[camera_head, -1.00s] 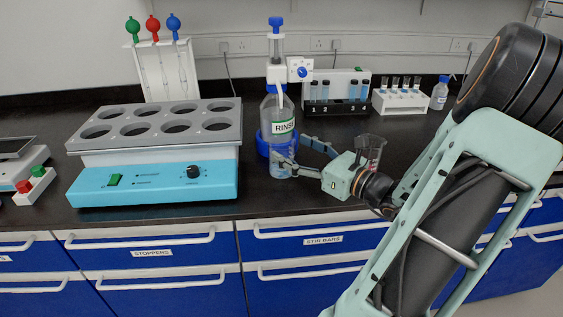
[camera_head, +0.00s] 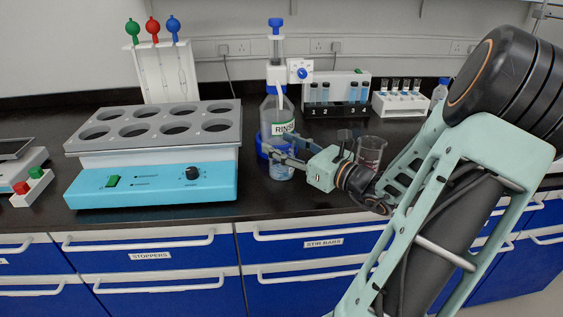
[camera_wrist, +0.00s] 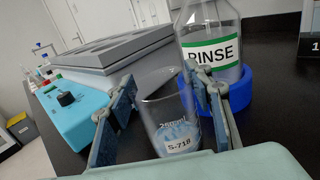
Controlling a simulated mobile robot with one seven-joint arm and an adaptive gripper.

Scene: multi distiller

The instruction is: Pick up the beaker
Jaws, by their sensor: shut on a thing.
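The clear glass beaker (camera_wrist: 168,118), with blue contents and an S-718 label, stands between the fingers of my gripper (camera_wrist: 163,100) in the wrist view. In the head view its lower part (camera_head: 281,172) shows in front of the rinse bottle, partly hidden by the fingers. My gripper (camera_head: 276,149) comes in from the right and is shut on the beaker's sides. The beaker looks upright in the head view. I cannot tell whether its base touches the bench.
The rinse bottle (camera_head: 278,112) in its blue ring stands close behind the beaker. The blue heating block (camera_head: 150,185) is just left. Another glass beaker (camera_head: 371,153) stands on the bench (camera_head: 240,198) to the right, close behind my arm. Vial racks (camera_head: 398,104) stand at the back right.

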